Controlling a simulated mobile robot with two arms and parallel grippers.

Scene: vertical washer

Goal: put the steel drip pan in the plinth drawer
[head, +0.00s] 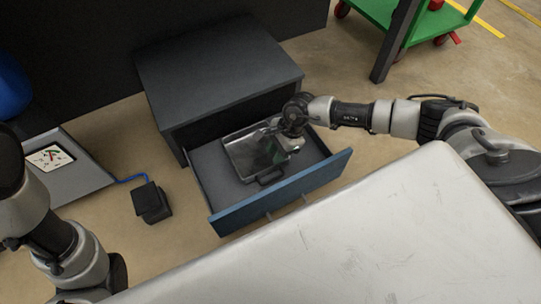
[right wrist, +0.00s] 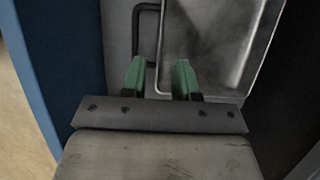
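The steel drip pan (head: 254,153) is a shiny shallow rectangle with a dark handle (head: 269,177) on its front side. It lies inside the open plinth drawer (head: 286,189), apparently flat on the drawer floor. My right gripper (head: 288,143) is over the right part of the pan. In the right wrist view, its green fingertips (right wrist: 159,78) stand apart with the pan's rim (right wrist: 165,93) and dark handle (right wrist: 137,28) just beyond them; I see nothing clamped between them. My left arm shows at the lower left, but its gripper is not visible.
The dark plinth (head: 220,70) stands behind the drawer. A white tabletop (head: 390,235) fills the lower right, close to the drawer's blue front (head: 285,190). A black pedal-like box (head: 151,201) with a blue cable sits on the floor at left. A green cart (head: 425,22) is at the back right.

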